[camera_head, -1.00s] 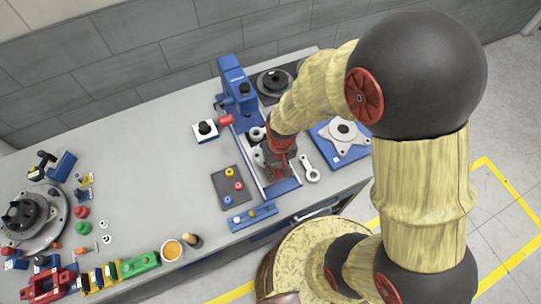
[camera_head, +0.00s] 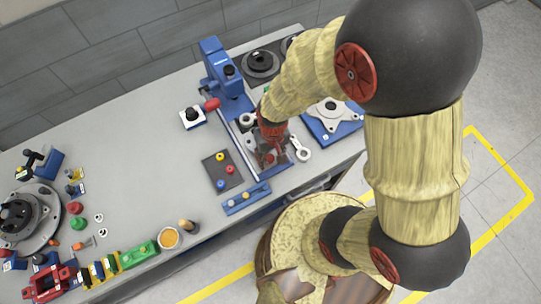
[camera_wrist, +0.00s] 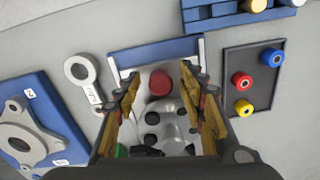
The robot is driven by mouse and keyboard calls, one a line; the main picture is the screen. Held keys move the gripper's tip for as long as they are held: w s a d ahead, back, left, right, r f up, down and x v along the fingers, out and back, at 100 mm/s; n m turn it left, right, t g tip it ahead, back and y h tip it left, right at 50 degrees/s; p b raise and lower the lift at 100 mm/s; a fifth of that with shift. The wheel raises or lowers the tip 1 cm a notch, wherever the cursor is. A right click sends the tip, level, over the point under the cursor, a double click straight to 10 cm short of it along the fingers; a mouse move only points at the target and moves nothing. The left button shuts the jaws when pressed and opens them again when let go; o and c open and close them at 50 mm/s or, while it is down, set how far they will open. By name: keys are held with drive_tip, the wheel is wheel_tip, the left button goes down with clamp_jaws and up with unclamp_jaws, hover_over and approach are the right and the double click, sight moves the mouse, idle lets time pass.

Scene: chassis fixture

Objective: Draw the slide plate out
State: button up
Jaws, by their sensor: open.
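My gripper (camera_wrist: 160,77) points down at the bench, with its two fingers apart. In the wrist view, a grey part with a red round top and black holes (camera_wrist: 167,113) shows between the fingers, and I cannot tell whether they touch it. A blue plate (camera_wrist: 155,54) lies between light rails just beyond the fingertips; I take it to be the slide plate. In the head view, my gripper (camera_head: 270,150) hides most of this plate and the grey part. The track runs from the blue press (camera_head: 222,68) toward the bench's front edge.
A ring-ended link (camera_head: 299,148) and a blue plate with a white flange (camera_head: 331,117) lie to the right. A dark tray with coloured knobs (camera_head: 208,160) and a blue peg rack (camera_head: 247,199) lie left. Bare bench (camera_head: 140,165) extends further left.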

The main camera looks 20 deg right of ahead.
drive_tip(key=shift+w+r, duration=0.1)
drive_tip(key=shift+r, duration=0.5)
wheel_tip(320, 180, up, 11)
drive_tip(key=shift+d, duration=0.2)
drive_tip(key=shift+f, duration=0.1)
idle(0.4)
drive_tip(key=s+d+r+t+b, duration=0.2)
drive_tip(key=d+r+b, duration=0.1)
drive_tip(key=r, duration=0.4)
drive_tip(key=s+d+r+t+b, duration=0.3)
drive_tip(key=r, duration=0.4)
drive_tip(key=shift+d+m+t, duration=0.25)
drive_tip(key=shift+m+t, duration=0.05)
drive_tip(key=shift+o, duration=0.2)
drive_tip(key=shift+s, duration=0.1)
idle(1.2)
